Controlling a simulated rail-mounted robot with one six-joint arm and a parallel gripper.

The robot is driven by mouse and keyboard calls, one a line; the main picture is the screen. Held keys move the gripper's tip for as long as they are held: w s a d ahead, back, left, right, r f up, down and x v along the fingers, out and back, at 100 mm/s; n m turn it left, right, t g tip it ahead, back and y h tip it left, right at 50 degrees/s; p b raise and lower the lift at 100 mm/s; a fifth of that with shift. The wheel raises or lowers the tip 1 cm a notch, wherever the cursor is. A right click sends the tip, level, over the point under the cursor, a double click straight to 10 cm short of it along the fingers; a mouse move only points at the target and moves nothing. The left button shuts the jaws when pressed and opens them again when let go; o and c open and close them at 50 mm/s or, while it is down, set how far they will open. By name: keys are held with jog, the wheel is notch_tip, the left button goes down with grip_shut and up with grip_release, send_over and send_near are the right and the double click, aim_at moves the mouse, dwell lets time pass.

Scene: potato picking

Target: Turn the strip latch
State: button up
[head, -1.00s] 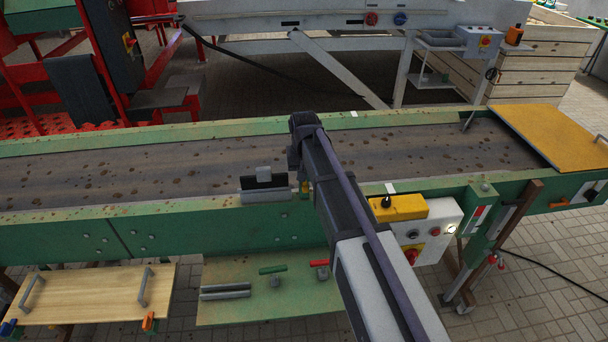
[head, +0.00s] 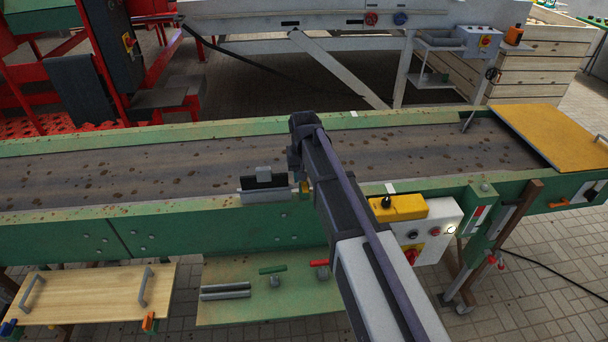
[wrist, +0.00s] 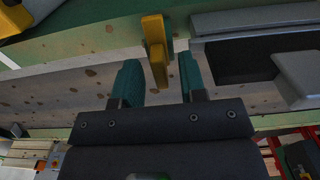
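The yellow strip latch (wrist: 155,50) is a short bar hanging from the green rail in the wrist view. In the head view a small yellow bit of it (head: 304,187) shows at the conveyor's near rail, right of the grey strip (head: 264,190) and partly covered by my arm. My gripper (wrist: 158,62) has two teal fingers standing apart, one on each side of the latch. Gaps show between the latch and both fingers. In the head view my arm hides the fingers.
The grey strip lies by a dark opening (wrist: 240,60) beside the latch. The spotted conveyor belt (head: 150,174) runs behind. A yellow-topped control box (head: 400,208) stands to the right. A lower green shelf (head: 235,310) holds grey bars and red and green handles.

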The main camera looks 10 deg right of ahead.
notch_tip(320, 180, up, 11)
jog(key=p, duration=1.1)
jog(key=s+d+f+b, duration=0.2)
jog(key=s+f+b, duration=0.1)
jog(key=s, duration=0.8)
jog(key=s+d+f+b, duration=0.1)
jog(key=s+f+b, duration=0.2)
jog(key=s, duration=0.9)
jog(key=shift+d, duration=0.4)
